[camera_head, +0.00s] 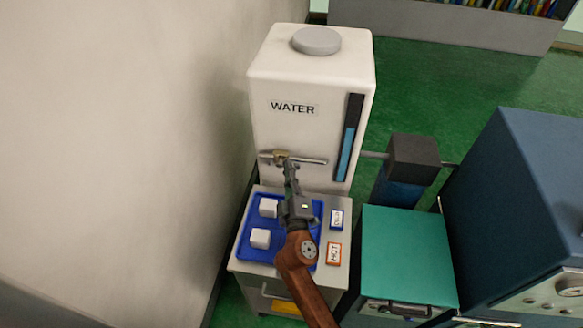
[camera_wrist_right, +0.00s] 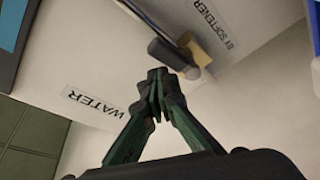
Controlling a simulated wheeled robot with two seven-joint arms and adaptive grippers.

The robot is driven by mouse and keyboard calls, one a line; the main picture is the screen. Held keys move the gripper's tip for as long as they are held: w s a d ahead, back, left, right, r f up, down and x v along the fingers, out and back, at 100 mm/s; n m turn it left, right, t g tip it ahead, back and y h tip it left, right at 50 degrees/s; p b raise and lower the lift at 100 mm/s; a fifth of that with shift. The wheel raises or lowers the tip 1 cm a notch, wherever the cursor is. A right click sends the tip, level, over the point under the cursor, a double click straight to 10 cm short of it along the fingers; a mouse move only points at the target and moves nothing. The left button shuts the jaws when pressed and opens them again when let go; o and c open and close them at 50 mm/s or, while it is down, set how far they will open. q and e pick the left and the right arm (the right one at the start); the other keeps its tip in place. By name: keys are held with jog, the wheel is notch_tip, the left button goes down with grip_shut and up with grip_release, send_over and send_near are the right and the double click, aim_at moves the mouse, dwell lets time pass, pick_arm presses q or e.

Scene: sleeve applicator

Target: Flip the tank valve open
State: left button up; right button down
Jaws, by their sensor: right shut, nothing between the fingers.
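The white water tank (camera_head: 325,110) bears a WATER label and a blue level strip; it also fills much of the right wrist view (camera_wrist_right: 125,60). Its valve (camera_head: 279,155) is a small brass-coloured body low on the tank front, with a thin bar (camera_head: 312,161) running sideways to the right. My right gripper (camera_head: 286,165) is at the valve and partly covers it. In the right wrist view the fingertips (camera_wrist_right: 160,78) are together and empty, close to the valve body (camera_wrist_right: 170,53). I cannot tell whether they touch it. My left gripper is not in view.
A teal-topped unit (camera_head: 410,255) and a dark blue machine (camera_head: 540,190) stand right. A wall (camera_head: 120,130) is close on the left.

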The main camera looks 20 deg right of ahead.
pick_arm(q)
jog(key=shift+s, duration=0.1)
pick_arm(e)
notch_tip(320, 180, up, 10)
dwell(0.6)
dwell(0.4)
